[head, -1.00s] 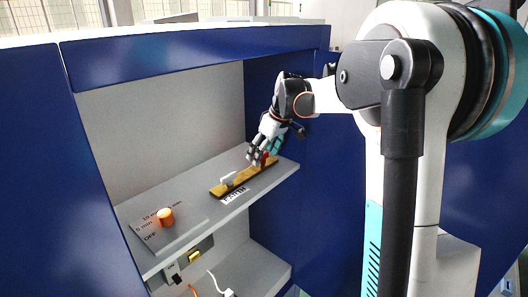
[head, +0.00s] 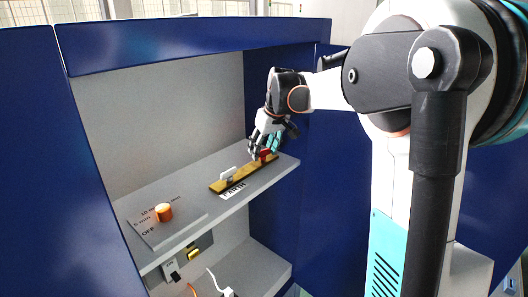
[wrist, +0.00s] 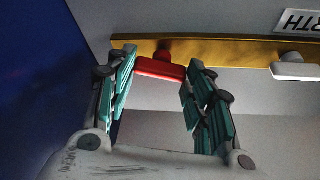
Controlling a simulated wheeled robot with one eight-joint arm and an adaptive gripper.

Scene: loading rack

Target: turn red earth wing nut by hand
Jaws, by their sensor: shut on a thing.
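The red earth wing nut (head: 265,155) sits at the far right end of the brass earth bar (head: 238,177) on the upper shelf. In the wrist view the red nut (wrist: 160,68) lies crosswise between my fingertips, on the edge of the yellow bar (wrist: 225,50). My gripper (head: 260,150) comes down from above and is shut on the nut, with teal-padded fingers at its left and right ends. The wrist view also shows my gripper (wrist: 158,76). In the head view the fingers partly hide the nut.
A white wing nut (wrist: 290,68) stands farther along the bar, beside the EARTH label (head: 233,190). An orange knob (head: 164,212) is at the shelf's near left. Blue cabinet walls (head: 285,215) enclose the shelf on the right. A lower shelf (head: 258,268) holds cables.

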